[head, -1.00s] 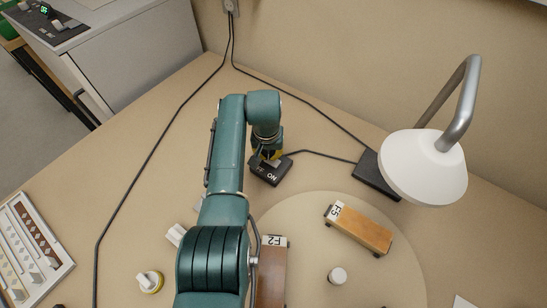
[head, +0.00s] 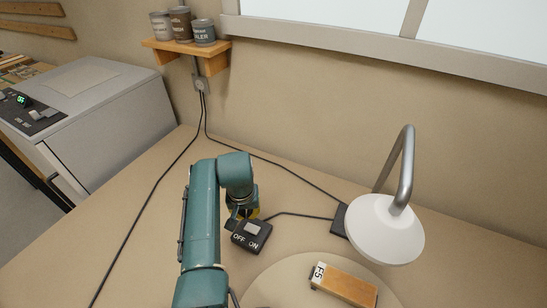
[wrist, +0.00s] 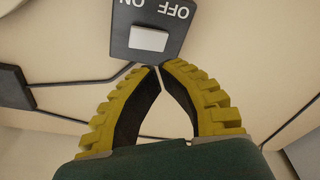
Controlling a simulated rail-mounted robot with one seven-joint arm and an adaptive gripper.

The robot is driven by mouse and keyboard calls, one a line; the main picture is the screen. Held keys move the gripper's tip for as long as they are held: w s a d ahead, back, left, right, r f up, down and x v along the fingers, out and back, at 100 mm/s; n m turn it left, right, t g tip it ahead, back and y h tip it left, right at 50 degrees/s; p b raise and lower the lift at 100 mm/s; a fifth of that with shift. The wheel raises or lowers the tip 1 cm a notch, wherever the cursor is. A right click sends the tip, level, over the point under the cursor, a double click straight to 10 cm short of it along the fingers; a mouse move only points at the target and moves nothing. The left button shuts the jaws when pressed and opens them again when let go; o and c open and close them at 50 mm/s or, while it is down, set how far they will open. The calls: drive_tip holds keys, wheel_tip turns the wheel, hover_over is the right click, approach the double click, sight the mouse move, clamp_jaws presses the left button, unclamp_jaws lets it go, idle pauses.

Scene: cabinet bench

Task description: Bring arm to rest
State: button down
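My teal arm reaches over the bench from the bottom of the head view. My gripper (wrist: 160,66) has yellow ribbed fingers with dark inner pads. In the wrist view its fingertips meet, with nothing seen between them. The tips are just beside a dark switch box (wrist: 150,45) marked OFF and ON, with a light rocker. I cannot tell whether they touch it. In the head view the switch box (head: 251,235) sits on the bench beside the gripper, which is mostly hidden behind my arm.
A white lamp (head: 383,230) on a curved metal stem stands at the right. A wooden block marked F5 (head: 345,285) lies on a round mat (head: 285,270). Cables cross the bench. A grey machine (head: 95,105) stands at the left, and a shelf (head: 187,48) holds cans.

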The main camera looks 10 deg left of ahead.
drive_tip(key=w+d+r+t+y+p, duration=0.1)
drive_tip(key=w+d+r+t, duration=0.3)
drive_tip(key=w+r, duration=0.3)
drive_tip(key=s+d+r+m+t+p, duration=0.15)
drive_tip(key=d+r+t, duration=0.55)
drive_tip(key=r, duration=0.8)
drive_tip(key=s+d+r+m+t+h+p, duration=0.15)
drive_tip(key=s+d+r+t, duration=0.45)
drive_tip(key=s+r, duration=0.6)
drive_tip(key=s+d+r+t+p, duration=0.3)
drive_tip(key=s+d+r, duration=0.4)
drive_tip(key=s+r, duration=0.55)
wheel_tip(320, 180, up, 37)
drive_tip(key=w+p, duration=0.2)
drive_tip(key=p, duration=3.3)
drive_tip(key=shift+f+m+p, duration=0.2)
drive_tip(key=shift+m+p, duration=0.1)
drive_tip(key=shift+p, duration=0.1)
